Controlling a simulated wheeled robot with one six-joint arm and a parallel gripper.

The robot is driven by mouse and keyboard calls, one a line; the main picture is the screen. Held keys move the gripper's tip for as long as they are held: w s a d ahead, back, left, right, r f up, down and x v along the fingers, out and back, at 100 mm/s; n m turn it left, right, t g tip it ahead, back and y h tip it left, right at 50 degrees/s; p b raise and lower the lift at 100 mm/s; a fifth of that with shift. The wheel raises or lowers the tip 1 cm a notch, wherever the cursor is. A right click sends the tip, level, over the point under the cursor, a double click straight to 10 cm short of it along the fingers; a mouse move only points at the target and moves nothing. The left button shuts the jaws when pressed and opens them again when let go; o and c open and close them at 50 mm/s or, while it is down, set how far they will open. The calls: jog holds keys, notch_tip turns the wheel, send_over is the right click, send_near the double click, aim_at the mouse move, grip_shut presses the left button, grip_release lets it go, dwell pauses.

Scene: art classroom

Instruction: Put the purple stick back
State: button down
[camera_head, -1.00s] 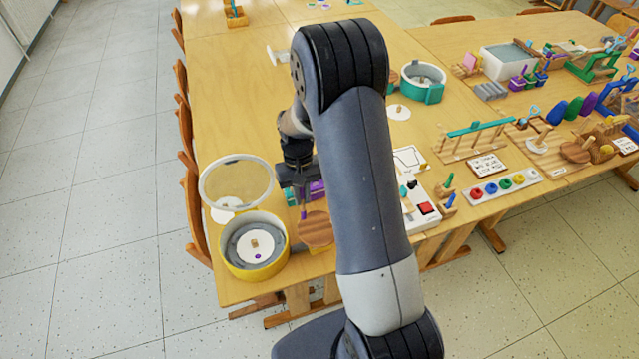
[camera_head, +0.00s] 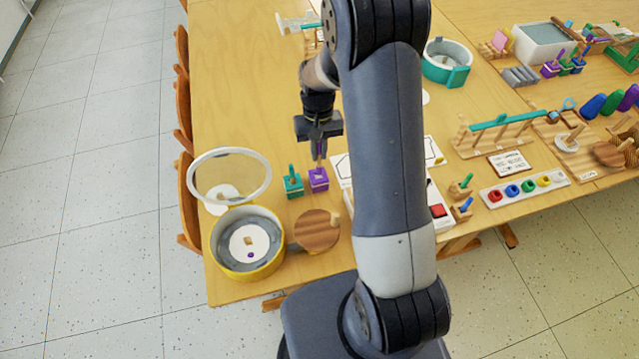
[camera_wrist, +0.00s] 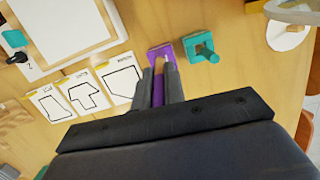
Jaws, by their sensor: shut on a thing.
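My gripper (camera_head: 319,143) is shut on the purple stick (camera_wrist: 158,90), which shows between the two fingers in the wrist view. In the head view the stick hangs upright below the fingers, right over the purple block (camera_head: 318,180). The purple block also shows just beyond the fingertips in the wrist view (camera_wrist: 155,51). The fingers hide part of the stick, and I cannot tell whether its lower end is above the block, touching it or in it.
A teal block with an upright peg (camera_head: 292,185) stands just left of the purple block. A yellow-rimmed round container (camera_head: 274,262) with a raised clear lid (camera_head: 267,180) and a wooden disc (camera_head: 318,232) are nearer the front. Outline cards (camera_wrist: 83,97) lie beside the purple block.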

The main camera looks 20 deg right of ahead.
aim_at(318, 169)
jog(key=shift+w+d+f+b, duration=0.15)
jog(key=shift+w+f+b, duration=0.25)
jog(key=shift+b, duration=0.4)
jog(key=f+m+b, duration=0.1)
jog(key=f+b, duration=0.2)
jog(key=f+m+t+b, duration=0.1)
jog(key=f+b, duration=0.1)
jog(key=f+m+t+b, duration=0.1)
jog(key=f+b, duration=0.2)
jog(key=shift+w+f+b, duration=0.25)
jog(key=shift+f+b, duration=0.05)
jog(key=shift+b, duration=0.05)
jog(key=shift+f, duration=0.25)
jog(key=c, duration=1.5)
grip_release()
jog(key=shift+r, duration=0.1)
